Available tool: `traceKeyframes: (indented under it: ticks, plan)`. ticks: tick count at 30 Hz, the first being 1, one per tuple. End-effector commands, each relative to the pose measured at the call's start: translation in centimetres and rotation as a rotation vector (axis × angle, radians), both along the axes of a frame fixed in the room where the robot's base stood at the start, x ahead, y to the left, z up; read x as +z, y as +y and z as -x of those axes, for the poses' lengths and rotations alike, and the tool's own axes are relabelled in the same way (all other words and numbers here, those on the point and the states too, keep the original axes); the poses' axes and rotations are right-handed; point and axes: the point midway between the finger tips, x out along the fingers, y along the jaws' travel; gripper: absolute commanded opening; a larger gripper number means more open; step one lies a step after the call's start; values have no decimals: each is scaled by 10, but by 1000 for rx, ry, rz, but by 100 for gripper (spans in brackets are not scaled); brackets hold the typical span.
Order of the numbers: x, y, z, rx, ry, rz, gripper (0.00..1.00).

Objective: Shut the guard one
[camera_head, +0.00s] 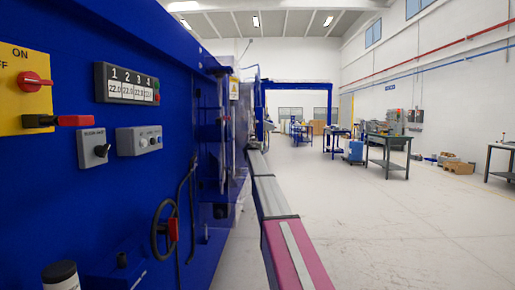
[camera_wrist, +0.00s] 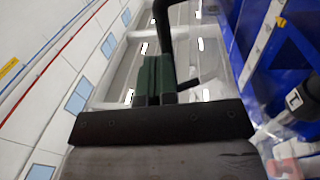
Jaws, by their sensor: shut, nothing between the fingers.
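My gripper (camera_wrist: 154,80) shows in the wrist view as two dark green fingers side by side, shut and empty, beyond a wide black plate. A black bent bar (camera_wrist: 165,35) shows at and beyond the fingers; I cannot tell whether it touches them. At the right of the wrist view a grey rounded part carries a label with a "1" (camera_wrist: 293,100), against blue machine structure (camera_wrist: 285,45). In the head view the tall blue machine (camera_head: 60,200) fills the left side. I cannot make out which part is guard one or how far open it stands. My gripper is not clear in the head view.
The machine front carries a red switch (camera_head: 34,81), a numbered display (camera_head: 127,86), a knob box (camera_head: 93,147) and a black handwheel (camera_head: 164,230). A long grey and pink strip (camera_head: 282,205) runs alongside. Open floor (camera_head: 400,215) lies right, with workbenches (camera_head: 386,140) farther back.

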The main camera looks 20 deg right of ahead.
Motion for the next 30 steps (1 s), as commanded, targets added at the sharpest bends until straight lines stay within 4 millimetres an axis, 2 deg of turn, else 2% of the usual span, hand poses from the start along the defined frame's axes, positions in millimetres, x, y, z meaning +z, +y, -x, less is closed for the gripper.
traceKeyframes:
  ticks: [7, 17, 30]
  plan:
    - [1, -2, -28, 73, 0, -1, 0]
    - [1, 0, -63, 72, 0, 0, 0]
    - [0, 9, -120, 71, 0, 0, 0]
